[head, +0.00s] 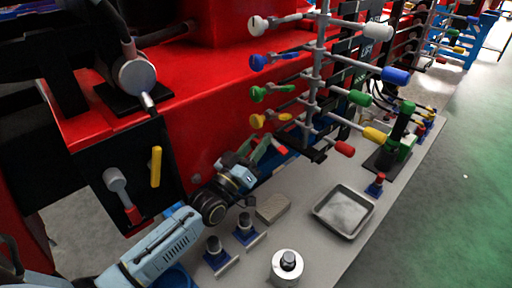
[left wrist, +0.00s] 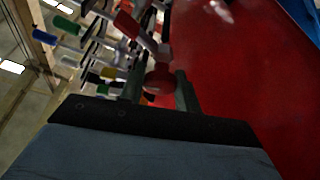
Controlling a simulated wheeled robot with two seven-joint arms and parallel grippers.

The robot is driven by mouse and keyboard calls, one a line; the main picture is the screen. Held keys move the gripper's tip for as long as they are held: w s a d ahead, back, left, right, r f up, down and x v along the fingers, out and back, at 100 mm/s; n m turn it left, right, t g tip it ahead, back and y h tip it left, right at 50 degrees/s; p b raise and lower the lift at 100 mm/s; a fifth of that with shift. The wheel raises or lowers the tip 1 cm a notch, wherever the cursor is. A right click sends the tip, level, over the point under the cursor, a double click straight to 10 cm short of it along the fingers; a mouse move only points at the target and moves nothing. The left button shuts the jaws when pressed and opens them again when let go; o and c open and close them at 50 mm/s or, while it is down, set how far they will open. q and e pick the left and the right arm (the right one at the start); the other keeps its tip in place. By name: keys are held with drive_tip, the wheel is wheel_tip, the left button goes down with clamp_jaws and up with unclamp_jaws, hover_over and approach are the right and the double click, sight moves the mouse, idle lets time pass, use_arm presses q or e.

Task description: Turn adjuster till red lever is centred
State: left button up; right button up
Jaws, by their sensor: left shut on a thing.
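The red adjuster (head: 282,150) is the lowest knob on the left side of the lever rack, below the yellow, green and blue ones. In the left wrist view its red knob (left wrist: 160,78) sits between the two fingers. My left gripper (head: 268,146) is shut on it, reaching up from the lower left. The red lever (head: 345,148) sticks out on the right side of the rack, lowest of the row, its red grip pointing down and to the right. I cannot tell whether it is centred. My right gripper is not in view.
The rack post (head: 316,70) carries white, blue, green and yellow levers above. A grey table below holds a metal tray (head: 318,212), a tan block (head: 272,208), a grey cylinder (head: 286,268) and a green stand (head: 402,130). The red machine body (head: 210,100) lies behind my gripper.

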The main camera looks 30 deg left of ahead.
use_arm(q)
drive_tip(key=shift+m+h, duration=0.6)
drive_tip(key=shift+m, duration=0.4)
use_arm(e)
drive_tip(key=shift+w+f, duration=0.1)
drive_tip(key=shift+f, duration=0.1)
use_arm(q)
drive_tip(key=shift+m, duration=0.3)
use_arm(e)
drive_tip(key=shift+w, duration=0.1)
use_arm(q)
drive_tip(key=o, duration=0.9)
drive_tip(key=shift+s, duration=0.1)
drive_tip(key=shift+s+a+f, duration=0.1)
drive_tip(key=shift+s+f, duration=0.05)
drive_tip(key=s+a+p, duration=0.1)
drive_tip(key=s+a, duration=0.2)
drive_tip(key=s, duration=0.9)
drive_tip(key=shift+s+a, duration=0.15)
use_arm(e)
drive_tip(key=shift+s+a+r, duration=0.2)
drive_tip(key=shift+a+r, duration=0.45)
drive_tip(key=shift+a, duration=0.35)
